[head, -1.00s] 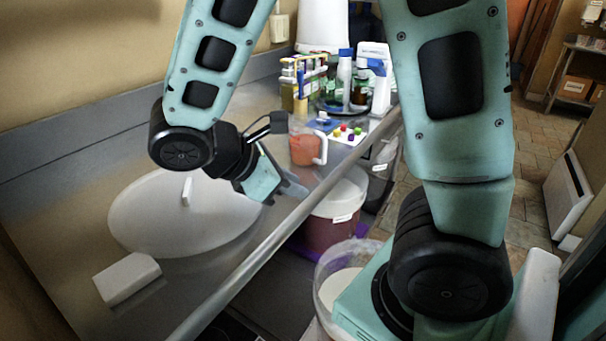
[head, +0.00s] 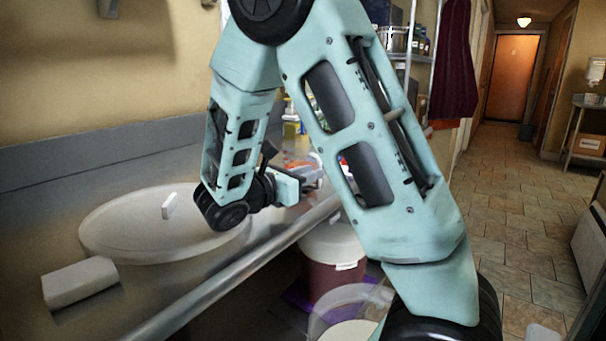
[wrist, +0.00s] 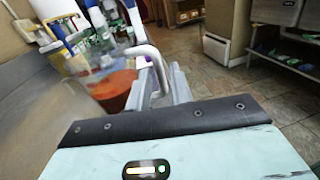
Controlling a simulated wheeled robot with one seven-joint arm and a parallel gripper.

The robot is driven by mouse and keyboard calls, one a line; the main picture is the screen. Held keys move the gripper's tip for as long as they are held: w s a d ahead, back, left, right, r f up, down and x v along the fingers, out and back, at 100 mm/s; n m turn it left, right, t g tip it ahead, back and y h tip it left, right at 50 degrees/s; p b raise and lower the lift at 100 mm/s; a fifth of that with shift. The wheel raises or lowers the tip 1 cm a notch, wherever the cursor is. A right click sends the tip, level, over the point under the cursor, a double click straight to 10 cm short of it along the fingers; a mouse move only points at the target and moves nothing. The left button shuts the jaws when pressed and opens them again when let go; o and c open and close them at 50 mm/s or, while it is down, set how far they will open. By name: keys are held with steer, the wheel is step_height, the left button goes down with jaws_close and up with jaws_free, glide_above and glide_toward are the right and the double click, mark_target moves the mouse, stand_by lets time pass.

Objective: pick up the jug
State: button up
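The jug (wrist: 112,90) is clear, with orange-red contents and a white handle (wrist: 156,58). In the wrist view it stands just beyond my gripper (wrist: 162,90), left of centre, with its handle toward the grey fingers. The fingers look apart, with the lower handle at or between them; whether they touch it is unclear. In the head view my gripper (head: 312,176) is over the counter near its front edge, and my arm hides most of the jug there.
A round white lid (head: 130,235) and a white block (head: 78,282) lie on the steel counter (head: 60,200). Bottles (wrist: 92,20) stand behind the jug. A bucket with dark red contents (head: 330,272) stands below the counter's edge. Tiled floor (head: 520,220) is open at right.

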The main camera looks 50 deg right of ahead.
steer(key=shift+s+d+r+b, duration=0.1)
steer(key=shift+d+b, duration=0.1)
steer(key=shift+d, duration=1.25)
steer(key=shift+s+d+r+b, duration=0.1)
steer(key=shift+d+b, duration=0.05)
steer(key=shift+d, duration=1.3)
jaws_close()
